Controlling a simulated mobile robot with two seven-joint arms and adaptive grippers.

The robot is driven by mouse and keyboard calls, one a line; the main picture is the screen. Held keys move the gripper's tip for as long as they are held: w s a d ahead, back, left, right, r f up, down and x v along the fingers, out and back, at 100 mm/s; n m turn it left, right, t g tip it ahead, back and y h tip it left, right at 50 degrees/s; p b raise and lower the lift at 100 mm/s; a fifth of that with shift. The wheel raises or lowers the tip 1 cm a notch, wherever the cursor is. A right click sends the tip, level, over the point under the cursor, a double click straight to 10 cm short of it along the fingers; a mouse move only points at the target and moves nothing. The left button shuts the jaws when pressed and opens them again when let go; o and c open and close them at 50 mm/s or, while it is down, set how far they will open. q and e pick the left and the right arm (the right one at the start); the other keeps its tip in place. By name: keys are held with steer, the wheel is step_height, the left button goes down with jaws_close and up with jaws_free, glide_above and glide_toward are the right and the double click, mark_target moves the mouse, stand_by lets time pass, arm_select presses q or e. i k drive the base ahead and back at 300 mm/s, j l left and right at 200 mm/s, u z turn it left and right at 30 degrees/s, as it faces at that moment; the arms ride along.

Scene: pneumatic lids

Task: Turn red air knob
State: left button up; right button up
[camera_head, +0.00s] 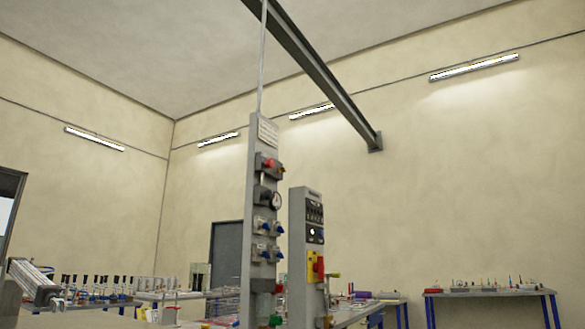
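A red knob (270,163) sits near the top of a tall narrow grey panel (249,215), just below a white label plate. A round gauge (277,200) is mounted below it, with several blue fittings (264,228) further down. Nothing covers the knob's visible side. Smaller red (278,289) and green (275,320) parts show near the panel's bottom.
A second grey panel (298,230) with red and yellow parts stands just right. Benches with blue legs (490,292) carry small items at the back.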

mark_target(269, 163)
steer(key=i+l, duration=0.3)
steer(key=l, duration=0.25)
steer(key=i+l+z, duration=0.15)
steer(key=i+l, duration=0.15)
steer(key=l, duration=0.3)
steer(key=i+l, duration=0.3)
steer(key=l, duration=0.2)
steer(key=i+l+z, duration=0.15)
steer(key=i+l, duration=0.2)
steer(key=l, duration=0.2)
